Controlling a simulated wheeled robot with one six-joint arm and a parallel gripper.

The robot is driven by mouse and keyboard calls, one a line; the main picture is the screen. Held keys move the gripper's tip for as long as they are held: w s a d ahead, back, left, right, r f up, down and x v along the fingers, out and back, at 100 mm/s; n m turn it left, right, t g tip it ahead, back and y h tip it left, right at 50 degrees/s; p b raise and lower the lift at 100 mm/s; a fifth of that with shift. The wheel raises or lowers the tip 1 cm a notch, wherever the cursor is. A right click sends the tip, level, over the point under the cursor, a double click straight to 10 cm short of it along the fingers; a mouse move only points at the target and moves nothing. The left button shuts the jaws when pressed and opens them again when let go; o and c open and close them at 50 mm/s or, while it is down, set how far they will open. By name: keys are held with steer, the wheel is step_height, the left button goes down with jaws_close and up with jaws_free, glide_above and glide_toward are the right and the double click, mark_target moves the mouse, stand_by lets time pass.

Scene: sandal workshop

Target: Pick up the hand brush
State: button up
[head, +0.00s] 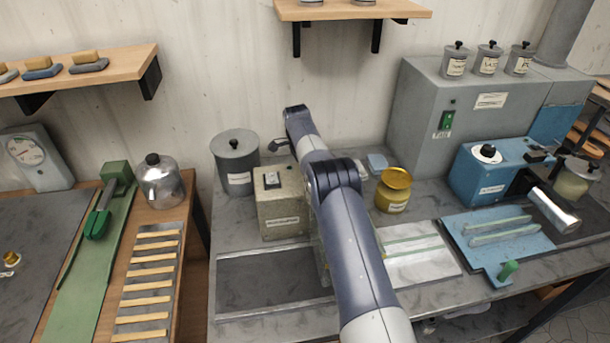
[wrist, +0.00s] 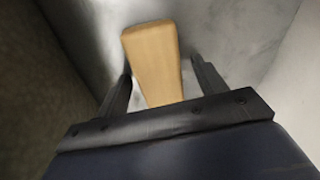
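In the wrist view a pale wooden piece (wrist: 153,62), which looks like the handle of the hand brush, lies between the two black fingers of my gripper (wrist: 161,70). The left finger is very close to its side. A narrow gap shows between the wood and the right finger, so the gripper is open around it. No bristles show in the wrist view. In the head view my arm hides the gripper and the brush.
A grey-beige box (head: 283,208) with a switch stands left of my arm, and a grey lidded pot (head: 236,165) behind it. A yellow tin (head: 394,190) and a white panel (head: 418,256) are to the right. A wooden shelf (head: 350,10) hangs above.

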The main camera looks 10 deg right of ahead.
steer(key=c, duration=1)
step_height(320, 180, up, 10)
steer(key=shift+r+p, duration=0.1)
steer(key=shift+p, duration=0.65)
steer(key=o, duration=0.5)
steer(key=shift+c, duration=0.2)
steer(key=c, duration=0.4)
steer(key=shift+d, duration=0.1)
steer(key=shift+c, duration=0.2)
